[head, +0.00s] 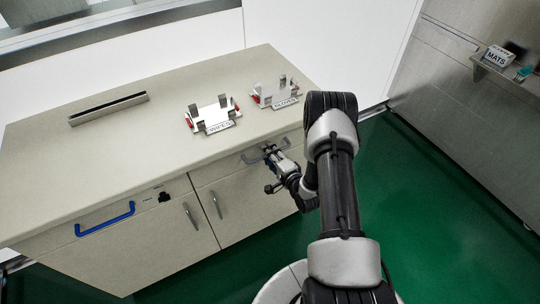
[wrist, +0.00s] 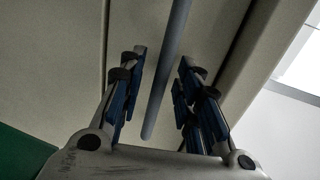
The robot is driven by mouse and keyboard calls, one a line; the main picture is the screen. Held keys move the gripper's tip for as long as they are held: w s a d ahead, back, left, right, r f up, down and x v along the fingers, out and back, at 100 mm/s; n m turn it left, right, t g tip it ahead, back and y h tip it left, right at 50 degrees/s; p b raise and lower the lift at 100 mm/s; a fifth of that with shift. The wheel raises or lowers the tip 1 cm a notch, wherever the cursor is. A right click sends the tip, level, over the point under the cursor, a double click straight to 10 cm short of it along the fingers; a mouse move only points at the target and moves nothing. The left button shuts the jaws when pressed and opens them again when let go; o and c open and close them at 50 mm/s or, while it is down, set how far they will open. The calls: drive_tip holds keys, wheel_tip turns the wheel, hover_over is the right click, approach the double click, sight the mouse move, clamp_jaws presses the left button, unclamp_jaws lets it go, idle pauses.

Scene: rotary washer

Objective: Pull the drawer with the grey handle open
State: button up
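The grey handle (head: 250,159) is a bar on the front of the right-hand drawer (head: 222,172), just under the worktop. The drawer looks closed, flush with the cabinet. My gripper (head: 272,161) is at this handle and hides part of it. In the wrist view the grey handle (wrist: 168,70) runs lengthwise between the two blue-padded fingers of my gripper (wrist: 162,72). The fingers are open, with a visible gap on each side of the bar, so they do not appear to touch it.
A drawer with a blue handle (head: 104,219) is at the left of the cabinet. Cupboard doors with upright handles (head: 190,215) are below. A wipes holder (head: 211,114) and a gloves holder (head: 275,93) stand on the worktop (head: 150,140). Green floor (head: 420,200) lies clear at right.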

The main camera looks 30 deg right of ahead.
drive_tip(key=shift+w, duration=0.2)
clamp_jaws()
idle(0.3)
idle(0.4)
